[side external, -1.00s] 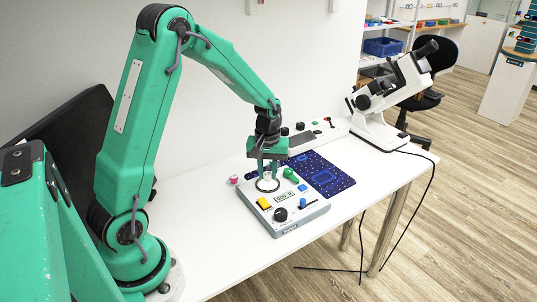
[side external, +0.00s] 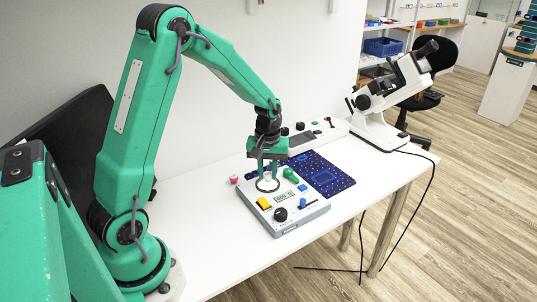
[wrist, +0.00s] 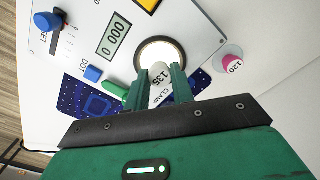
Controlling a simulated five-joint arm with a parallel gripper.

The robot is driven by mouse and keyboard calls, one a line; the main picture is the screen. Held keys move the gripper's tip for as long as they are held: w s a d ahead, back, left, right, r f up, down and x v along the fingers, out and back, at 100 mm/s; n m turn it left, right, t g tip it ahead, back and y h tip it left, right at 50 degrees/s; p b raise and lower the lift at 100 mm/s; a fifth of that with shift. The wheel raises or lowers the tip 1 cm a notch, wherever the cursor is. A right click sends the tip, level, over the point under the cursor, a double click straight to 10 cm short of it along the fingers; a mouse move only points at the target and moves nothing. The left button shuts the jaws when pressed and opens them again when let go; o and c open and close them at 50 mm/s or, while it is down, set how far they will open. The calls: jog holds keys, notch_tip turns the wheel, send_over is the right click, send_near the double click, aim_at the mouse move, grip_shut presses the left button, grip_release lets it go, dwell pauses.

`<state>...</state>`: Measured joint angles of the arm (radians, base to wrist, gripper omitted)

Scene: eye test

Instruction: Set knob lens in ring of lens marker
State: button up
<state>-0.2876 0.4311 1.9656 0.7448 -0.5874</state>
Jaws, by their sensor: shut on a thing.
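My gripper (side external: 268,174) is shut on the knob lens, just above the black ring (side external: 259,186) on the white lens marker (side external: 290,225). In the wrist view, my fingers (wrist: 161,80) close on a pale knob lens (wrist: 158,70) marked 135. The ring (wrist: 137,56) lies just past the fingertips, with a bright cream round area inside it. My fingers and the knob hide its near side. I cannot tell whether the lens touches the ring or sits in it. The lens looks roughly upright.
A pink-topped knob piece (side external: 234,179) marked 120 stands beside the marker. The marker carries a yellow button (side external: 264,203), a black knob (side external: 280,214), a green knob (side external: 290,174) and a display (side external: 284,197). A dark blue mat (side external: 325,175) lies behind it. A white optical instrument (side external: 378,130) stands farther back.

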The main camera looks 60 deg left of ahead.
jog(key=shift+f, duration=0.6)
dwell(1.1)
jog(key=o, duration=1)
jog(key=shift+o, duration=0.6)
jog(key=o, duration=0.4)
jog(key=shift+r, duration=0.1)
jog(key=shift+r, duration=3.4)
